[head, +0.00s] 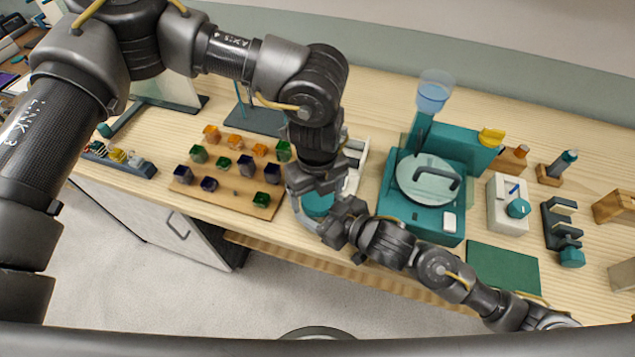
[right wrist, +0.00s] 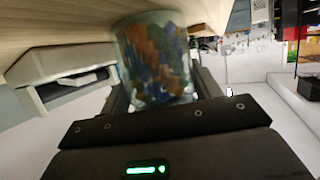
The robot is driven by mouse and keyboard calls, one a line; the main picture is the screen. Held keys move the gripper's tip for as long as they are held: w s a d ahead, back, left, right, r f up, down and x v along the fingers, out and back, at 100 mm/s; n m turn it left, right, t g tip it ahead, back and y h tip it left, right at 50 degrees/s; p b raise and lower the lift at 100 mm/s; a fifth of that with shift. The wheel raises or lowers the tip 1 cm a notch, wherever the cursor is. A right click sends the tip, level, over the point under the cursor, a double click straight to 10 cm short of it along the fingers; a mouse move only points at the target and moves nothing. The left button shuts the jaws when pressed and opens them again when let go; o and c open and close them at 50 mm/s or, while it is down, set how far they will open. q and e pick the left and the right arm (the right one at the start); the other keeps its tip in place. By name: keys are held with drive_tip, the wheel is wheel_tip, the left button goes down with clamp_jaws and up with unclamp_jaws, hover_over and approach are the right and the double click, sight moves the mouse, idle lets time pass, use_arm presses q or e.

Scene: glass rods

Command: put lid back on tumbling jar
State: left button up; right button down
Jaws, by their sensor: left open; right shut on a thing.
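The jar (right wrist: 155,65) fills the space between my right gripper's fingers in the right wrist view. It is clear, with orange, blue and green pieces inside, and looks blurred. My right gripper (right wrist: 160,92) is shut on it; it also shows in the head view (head: 322,226) at the table's front edge. A teal round surface (head: 318,204) shows there between both grippers; I cannot tell whether it is the lid or part of the jar. My left gripper (head: 316,184) is open just above it, its fingertips partly hidden.
A wooden board (head: 230,187) with several coloured glass cubes lies to the left. A teal machine (head: 420,218) with a round plate and dark handle stands to the right. A dark green mat (head: 503,268) lies farther right. A drawer cabinet (head: 150,215) is below the table's front edge.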

use_arm(q)
drive_tip(key=shift+f, duration=0.2)
drive_tip(key=c, duration=1)
drive_tip(key=m, duration=0.3)
drive_tip(key=shift+c, duration=0.2)
drive_tip(key=shift+a, duration=0.1)
drive_tip(key=o, duration=1.1)
